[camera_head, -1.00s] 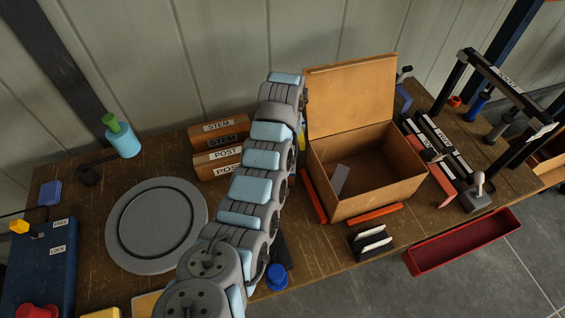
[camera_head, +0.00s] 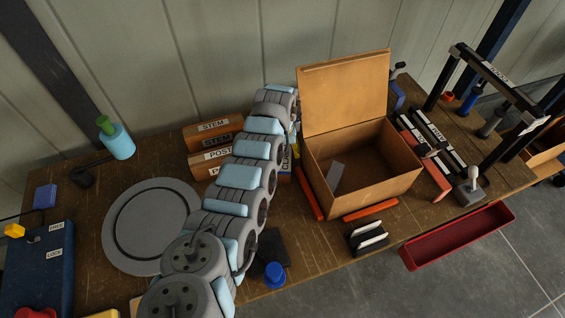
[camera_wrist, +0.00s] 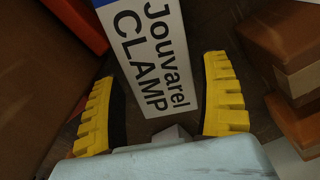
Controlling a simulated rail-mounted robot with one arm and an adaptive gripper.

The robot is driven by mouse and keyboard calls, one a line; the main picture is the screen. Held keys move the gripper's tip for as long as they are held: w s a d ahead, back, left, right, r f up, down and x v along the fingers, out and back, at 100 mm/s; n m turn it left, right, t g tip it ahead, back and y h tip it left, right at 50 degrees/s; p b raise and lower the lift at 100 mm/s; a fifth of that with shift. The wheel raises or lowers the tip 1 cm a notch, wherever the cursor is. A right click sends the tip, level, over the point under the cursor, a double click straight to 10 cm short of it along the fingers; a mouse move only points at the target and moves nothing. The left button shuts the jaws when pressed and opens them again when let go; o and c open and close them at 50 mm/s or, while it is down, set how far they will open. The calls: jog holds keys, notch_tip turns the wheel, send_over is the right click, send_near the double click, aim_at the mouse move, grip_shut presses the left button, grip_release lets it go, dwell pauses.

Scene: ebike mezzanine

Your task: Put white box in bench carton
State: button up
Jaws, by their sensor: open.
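The white box (camera_wrist: 170,45), marked "Jouvarel CLAMP" with a blue edge, shows large in the wrist view. My gripper (camera_wrist: 162,72) is open, one yellow finger on either side of the box's near part; I cannot tell whether they touch it. In the head view my arm hides most of the gripper, and only a narrow lettered strip of the box (camera_head: 287,160) shows beside it. The bench carton (camera_head: 388,187) stands open just to the right, its lid (camera_head: 345,92) raised at the back. A grey flat piece (camera_head: 335,176) is inside it.
Orange bars (camera_head: 370,210) lie along the carton's front and left. Brown STEM and POST boxes (camera_head: 213,131) stand left of my arm. A grey round plate (camera_head: 150,225) lies further left. A black holder (camera_head: 367,238) and blue knob (camera_head: 274,275) are near the front edge.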

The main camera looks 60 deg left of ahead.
jog(key=shift+f, duration=1)
jog(key=c, duration=1)
jog(key=shift+r, duration=0.1)
